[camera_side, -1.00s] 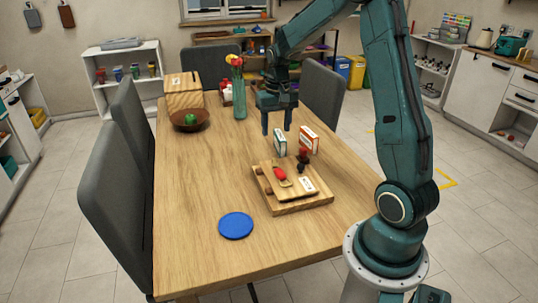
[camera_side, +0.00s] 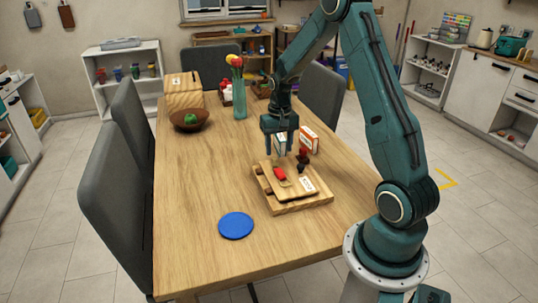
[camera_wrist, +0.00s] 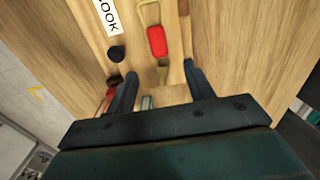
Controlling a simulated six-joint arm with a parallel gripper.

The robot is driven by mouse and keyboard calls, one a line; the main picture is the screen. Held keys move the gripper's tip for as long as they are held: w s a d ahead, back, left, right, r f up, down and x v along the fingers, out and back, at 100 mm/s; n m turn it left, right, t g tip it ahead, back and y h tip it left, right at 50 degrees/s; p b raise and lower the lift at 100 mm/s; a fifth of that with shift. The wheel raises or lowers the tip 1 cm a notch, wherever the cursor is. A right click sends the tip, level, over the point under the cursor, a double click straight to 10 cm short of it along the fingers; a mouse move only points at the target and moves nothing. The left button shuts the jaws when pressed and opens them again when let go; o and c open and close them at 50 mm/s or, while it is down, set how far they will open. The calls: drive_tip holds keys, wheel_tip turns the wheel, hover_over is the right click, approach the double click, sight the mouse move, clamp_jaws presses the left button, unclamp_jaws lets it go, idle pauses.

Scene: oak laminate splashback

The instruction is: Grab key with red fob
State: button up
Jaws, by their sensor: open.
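The red fob (camera_side: 280,173) lies on the wooden board (camera_side: 308,203) on the table, with a brass-coloured key part beside it. In the wrist view the red fob (camera_wrist: 157,41) lies ahead of my fingers, with brass-coloured pieces (camera_wrist: 149,12) at both ends of it. My gripper (camera_side: 279,144) is open and empty, pointing down above the far side of the board. In the wrist view its two fingers (camera_wrist: 156,84) are spread, and the fob lies beyond their tips, between their lines. The gap in height is hard to judge.
Two small cartons, one orange and white (camera_side: 309,140), stand just behind. A blue disc (camera_side: 236,225) lies nearer. The table's left side is largely clear.

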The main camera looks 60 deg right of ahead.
sight(279, 170)
drive_tip(key=shift+f, duration=1.55)
drive_tip(key=shift+f, duration=0.15)
drive_tip(key=shift+s+f, duration=0.15)
drive_tip(key=shift+f, duration=2.3)
drive_tip(key=c, duration=1.1)
